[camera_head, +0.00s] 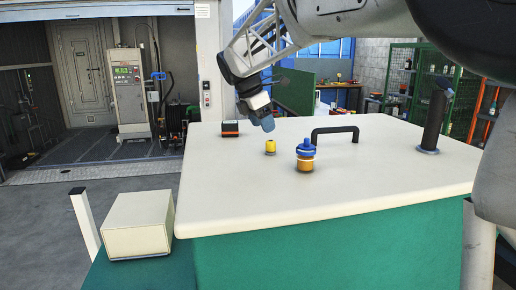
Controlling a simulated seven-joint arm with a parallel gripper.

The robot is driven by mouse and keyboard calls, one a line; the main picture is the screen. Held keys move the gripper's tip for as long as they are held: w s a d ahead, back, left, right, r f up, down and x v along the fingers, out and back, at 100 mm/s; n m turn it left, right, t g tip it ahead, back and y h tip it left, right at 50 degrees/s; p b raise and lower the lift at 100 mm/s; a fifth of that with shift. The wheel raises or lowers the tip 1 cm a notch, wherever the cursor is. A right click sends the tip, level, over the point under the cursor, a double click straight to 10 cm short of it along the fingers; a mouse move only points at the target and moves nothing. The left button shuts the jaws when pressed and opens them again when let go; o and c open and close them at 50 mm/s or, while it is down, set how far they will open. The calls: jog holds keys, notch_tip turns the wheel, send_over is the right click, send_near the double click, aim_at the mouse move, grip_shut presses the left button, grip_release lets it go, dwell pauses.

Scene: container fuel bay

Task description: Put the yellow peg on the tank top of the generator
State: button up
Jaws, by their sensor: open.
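The small yellow peg (270,147) stands upright on the wide cream top (240,200) of a green-bodied unit, which looks like the generator with its tank top. A dark ring shows at the peg's foot. My gripper (264,119) hangs above and just behind or over the peg, tilted, with its fingertips pointing down. It is open and holds nothing that I can see; the gap between its fingers is hard to make out. A blue-capped orange fitting (306,158) stands close to the right of the peg.
A black handle (335,131) rises behind the fitting, and a black post (435,120) stands at the right. A small black and orange block (230,129) sits at the back left. A cream box (138,225) stands lower left. The front of the top is clear.

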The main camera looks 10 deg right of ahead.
aim_at(270, 141)
jog(key=shift+f, duration=0.1)
dwell(0.3)
jog(key=shift+x, duration=1.2)
jog(key=shift+f, duration=0.1)
jog(key=shift+x, duration=2.55)
jog(key=shift+w+d, duration=0.1)
jog(key=shift+c, duration=0.4)
jog(key=c, duration=1)
jog(key=shift+r, duration=0.25)
